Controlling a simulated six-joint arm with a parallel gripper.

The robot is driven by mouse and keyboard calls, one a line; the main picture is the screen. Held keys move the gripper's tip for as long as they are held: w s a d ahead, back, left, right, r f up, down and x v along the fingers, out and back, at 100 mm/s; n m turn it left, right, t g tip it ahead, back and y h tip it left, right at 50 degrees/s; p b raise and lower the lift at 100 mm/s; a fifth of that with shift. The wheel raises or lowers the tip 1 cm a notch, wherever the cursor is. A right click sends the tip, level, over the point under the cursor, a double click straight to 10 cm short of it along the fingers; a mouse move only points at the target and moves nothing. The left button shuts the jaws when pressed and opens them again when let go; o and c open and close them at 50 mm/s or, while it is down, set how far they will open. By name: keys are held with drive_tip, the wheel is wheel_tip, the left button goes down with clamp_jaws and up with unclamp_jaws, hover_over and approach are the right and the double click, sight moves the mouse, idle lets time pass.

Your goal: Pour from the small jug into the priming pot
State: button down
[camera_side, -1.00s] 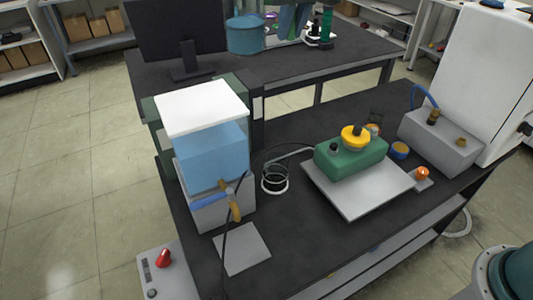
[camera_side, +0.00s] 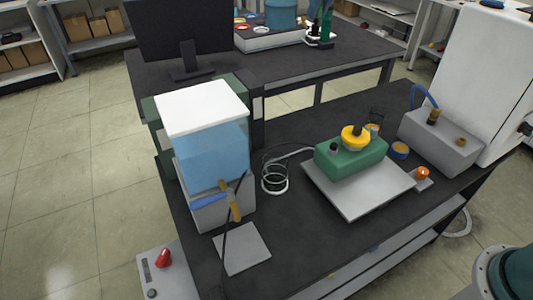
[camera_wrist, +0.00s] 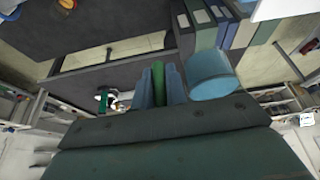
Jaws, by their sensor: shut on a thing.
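The small jug looks to be the blue round vessel (camera_side: 281,14) at the top edge of the side view, cut off above. It also shows in the wrist view (camera_wrist: 209,76), just right of my fingers. My gripper (camera_wrist: 160,84) has blue fingers shut with a green piece between them, possibly the jug's handle. In the side view my gripper (camera_side: 316,10) is partly cut off. A yellow round cup-like part (camera_side: 353,138), possibly the priming pot, sits on a green block (camera_side: 350,161) on the front bench, well away from the jug. The jug's contents are hidden.
A see-through tank of blue liquid (camera_side: 211,158) with a white lid stands on the front bench's left. A white plate (camera_side: 343,200) lies under the green block. A grey box (camera_side: 441,142) stands right. A monitor (camera_side: 178,30) and a white tray (camera_side: 252,44) stand on the back bench.

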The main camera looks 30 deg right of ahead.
drive_tip(key=w+d+f+n+y, duration=0.1)
drive_tip(key=d+f+n, duration=0.1)
drive_tip(key=f, duration=0.8)
drive_tip(key=w+d+f+n+g+y, duration=0.1)
drive_tip(key=d+f+n, duration=0.2)
drive_tip(key=f, duration=0.7)
drive_tip(key=w+d+f+n+y, duration=0.1)
drive_tip(key=f+n, duration=0.4)
drive_tip(key=f, duration=0.5)
drive_tip(key=shift+d+g+y, duration=0.3)
drive_tip(key=shift+d+g, duration=0.1)
drive_tip(key=shift+d, duration=0.45)
drive_tip(key=shift+w+a, duration=0.1)
drive_tip(key=s+a+r+n+t+h, duration=0.1)
drive_tip(key=a+r+t+h, duration=0.1)
drive_tip(key=a+h, duration=0.4)
drive_tip(key=shift+s+r+t+h, duration=0.4)
drive_tip(key=shift+r+h, duration=0.15)
drive_tip(key=shift+h, duration=0.55)
drive_tip(key=shift+a+r+n, duration=0.2)
drive_tip(key=shift+r+n, duration=0.1)
drive_tip(key=shift+s+a+r+h, duration=0.1)
drive_tip(key=shift+r+h, duration=0.15)
drive_tip(key=shift+h, duration=0.25)
